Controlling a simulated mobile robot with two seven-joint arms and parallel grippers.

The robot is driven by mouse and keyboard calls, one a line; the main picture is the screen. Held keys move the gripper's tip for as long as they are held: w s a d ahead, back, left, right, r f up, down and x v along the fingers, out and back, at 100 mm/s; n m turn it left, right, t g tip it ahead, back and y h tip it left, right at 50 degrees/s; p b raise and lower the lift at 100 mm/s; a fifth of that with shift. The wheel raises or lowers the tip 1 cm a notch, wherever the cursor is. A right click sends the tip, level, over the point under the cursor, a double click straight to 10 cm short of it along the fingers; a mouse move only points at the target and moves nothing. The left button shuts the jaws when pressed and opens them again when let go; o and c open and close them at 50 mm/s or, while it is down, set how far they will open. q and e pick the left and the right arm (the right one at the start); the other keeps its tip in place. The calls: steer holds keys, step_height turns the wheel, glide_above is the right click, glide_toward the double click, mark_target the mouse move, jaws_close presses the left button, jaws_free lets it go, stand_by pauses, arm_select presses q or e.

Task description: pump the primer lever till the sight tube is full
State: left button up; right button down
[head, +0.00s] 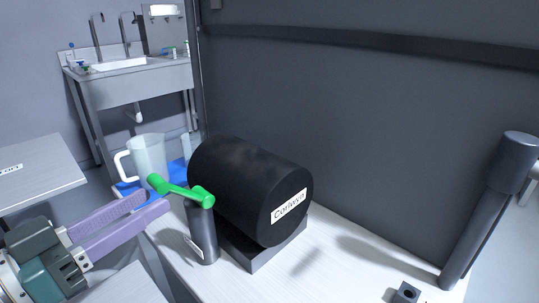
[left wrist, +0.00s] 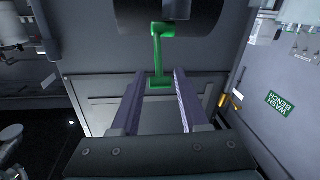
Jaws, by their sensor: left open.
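The green primer lever (head: 180,190) sits on top of a short dark post (head: 204,235), beside a black drum (head: 250,190) with a white name label. Its arm points left toward my left gripper (head: 157,198). That gripper has purple fingers, is open and has nothing clamped. In the left wrist view the lever (left wrist: 159,58) runs down from the dark drum, and its free end appears between the two fingertips (left wrist: 160,74). I cannot tell whether they touch it. I cannot make out the sight tube for certain. My right gripper is not in view.
A clear jug (head: 149,154) stands on a blue surface behind the lever. A grey post with a thicker head (head: 512,165) rises at the bench's right, near a small black block (head: 405,292). The white bench top (head: 345,262) between is clear. A dark wall stands behind.

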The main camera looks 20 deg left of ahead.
mark_target(194, 193)
arm_select(q)
steer(key=x, duration=0.8)
steer(key=shift+w+d+b, duration=0.1)
steer(key=shift+w+b, duration=0.1)
steer(key=shift+b, duration=0.2)
steer(key=shift+c, duration=0.3)
steer(key=c, duration=0.6)
jaws_close()
steer(key=shift+f, duration=0.15)
